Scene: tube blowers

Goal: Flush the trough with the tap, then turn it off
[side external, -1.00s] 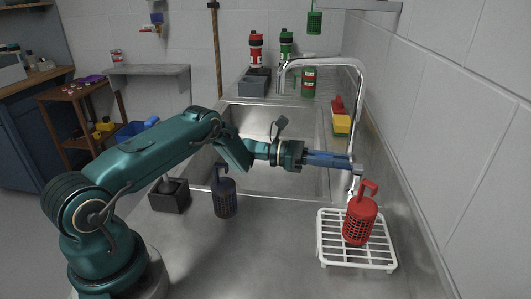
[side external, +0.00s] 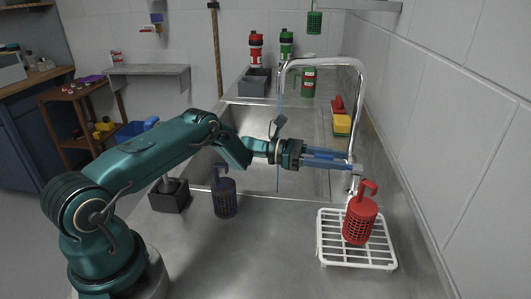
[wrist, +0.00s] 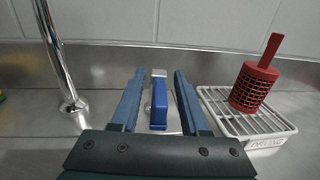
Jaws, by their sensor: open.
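The chrome tap (side external: 357,100) arches over the metal sink trough (side external: 240,130), and a thin stream of water (side external: 279,140) falls from its spout into the trough. In the wrist view the tap's post (wrist: 57,60) stands at left. A blue tap lever with a pale end (wrist: 159,104) lies between the fingers of my gripper (wrist: 158,78). The gripper is open, with a gap on both sides of the lever. In the side view my gripper (side external: 350,161) is at the tap's base, and its fingers hide part of the lever.
A white rack (side external: 332,250) with a red perforated holder (side external: 360,220) stands just right of my gripper. A yellow and red item (side external: 342,122) sits behind the tap.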

